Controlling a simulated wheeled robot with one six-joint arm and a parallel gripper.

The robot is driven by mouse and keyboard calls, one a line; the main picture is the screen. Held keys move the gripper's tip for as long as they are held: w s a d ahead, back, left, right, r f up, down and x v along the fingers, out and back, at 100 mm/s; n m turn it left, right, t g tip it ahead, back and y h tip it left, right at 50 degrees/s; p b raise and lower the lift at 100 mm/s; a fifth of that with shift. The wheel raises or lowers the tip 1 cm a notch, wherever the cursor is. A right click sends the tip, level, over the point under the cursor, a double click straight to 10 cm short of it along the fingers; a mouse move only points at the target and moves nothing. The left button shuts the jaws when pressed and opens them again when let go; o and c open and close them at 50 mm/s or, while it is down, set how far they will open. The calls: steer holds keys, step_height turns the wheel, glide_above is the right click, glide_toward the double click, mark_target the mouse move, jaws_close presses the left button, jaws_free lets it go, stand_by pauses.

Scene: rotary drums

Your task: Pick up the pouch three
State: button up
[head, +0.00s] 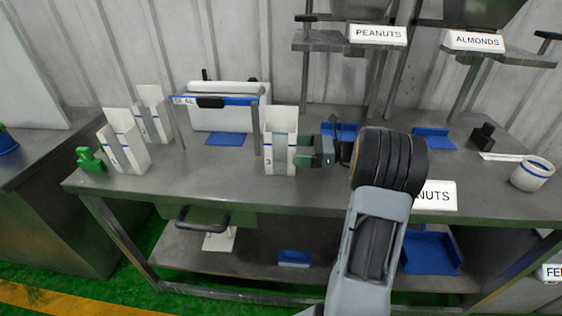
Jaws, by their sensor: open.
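Pouch three (281,135) is a tall white pouch with a grey band and the number 3. It stands upright on the grey metal table, right of the sealing frame. My gripper (303,152) is at its right side, pointing left, with green-tipped fingers close to the pouch's right edge. The jaws are open; whether the fingers touch or straddle the pouch is hard to tell.
Several similar pouches (124,145) stand at the left beside a green object (90,159). Blue trays, a white cup (532,174) and a NUTS sign (437,195) are right. The front middle-left table is clear.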

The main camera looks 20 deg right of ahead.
mark_target(284, 149)
steer(key=x, duration=0.5)
steer(key=shift+s, duration=0.15)
steer(key=c, duration=1)
